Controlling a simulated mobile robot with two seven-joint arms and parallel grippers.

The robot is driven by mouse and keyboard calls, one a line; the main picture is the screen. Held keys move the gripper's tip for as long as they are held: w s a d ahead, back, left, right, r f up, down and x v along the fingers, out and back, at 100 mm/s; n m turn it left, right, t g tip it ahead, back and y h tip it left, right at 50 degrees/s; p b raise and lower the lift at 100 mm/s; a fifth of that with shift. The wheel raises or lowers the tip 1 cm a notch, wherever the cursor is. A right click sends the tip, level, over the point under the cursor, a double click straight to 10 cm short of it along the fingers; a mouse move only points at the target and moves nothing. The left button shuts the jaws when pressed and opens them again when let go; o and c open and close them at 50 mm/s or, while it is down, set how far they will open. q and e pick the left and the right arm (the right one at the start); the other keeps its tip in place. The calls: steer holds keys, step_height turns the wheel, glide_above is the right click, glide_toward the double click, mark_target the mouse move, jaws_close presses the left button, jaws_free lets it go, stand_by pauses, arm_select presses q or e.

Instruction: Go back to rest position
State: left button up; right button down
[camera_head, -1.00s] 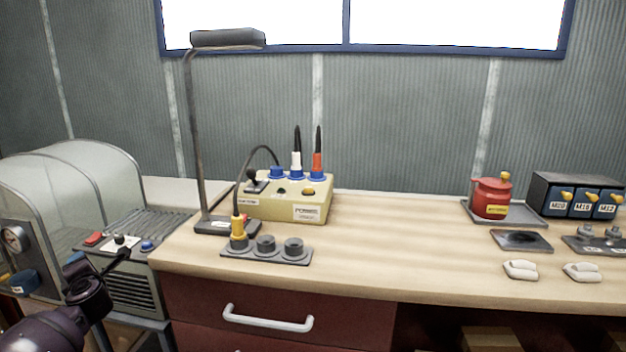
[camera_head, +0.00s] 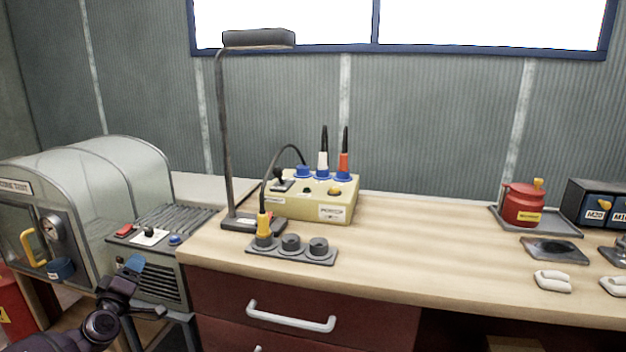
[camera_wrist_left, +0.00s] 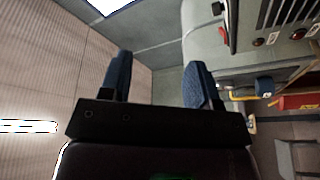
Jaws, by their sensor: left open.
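My left gripper (camera_head: 146,287) is at the lower left of the head view, in front of the grey machine with the clear domed cover. It is open. In the left wrist view its two blue fingers (camera_wrist_left: 160,82) stand apart with nothing between them. It touches nothing that I can see. My right gripper is in neither view.
The domed machine (camera_head: 120,165) with a yellow handle (camera_head: 33,247) stands left of the wooden workbench (camera_head: 420,235). The bench bears a lamp (camera_head: 258,38), a beige tool station (camera_head: 310,204), a grey holder (camera_head: 291,255) and a red pot (camera_head: 523,206). Drawers (camera_head: 290,316) are below.

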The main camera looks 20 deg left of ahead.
arm_select(q)
steer(key=w+d+f+m+g+h, duration=0.15)
steer(key=d+f+m+h, duration=0.45)
steer(key=m, duration=0.8)
steer(key=s+a+f+m+g+y, duration=0.25)
steer(key=a+m+g, duration=0.25)
steer(key=m, duration=0.3)
steer(key=s+d+f+h, duration=0.1)
steer(key=s+d+f, duration=0.8)
steer(key=d+f, duration=0.2)
steer(key=s+d+f+n+g+h, duration=0.1)
steer(key=s+d+f+n, duration=0.1)
steer(key=s+d, duration=0.8)
steer(key=s+d+f+n+g+h, duration=0.1)
steer(key=s+d+n+h, duration=0.1)
steer(key=s+d, duration=0.8)
step_height(320, 180, up, 7)
steer(key=s+d+n+p, duration=0.1)
steer(key=s+d+p, duration=0.1)
steer(key=p, duration=0.4)
steer(key=shift+d+r+n+t, duration=0.15)
steer(key=shift+d+n+t, duration=0.05)
steer(key=shift+n+t, duration=0.25)
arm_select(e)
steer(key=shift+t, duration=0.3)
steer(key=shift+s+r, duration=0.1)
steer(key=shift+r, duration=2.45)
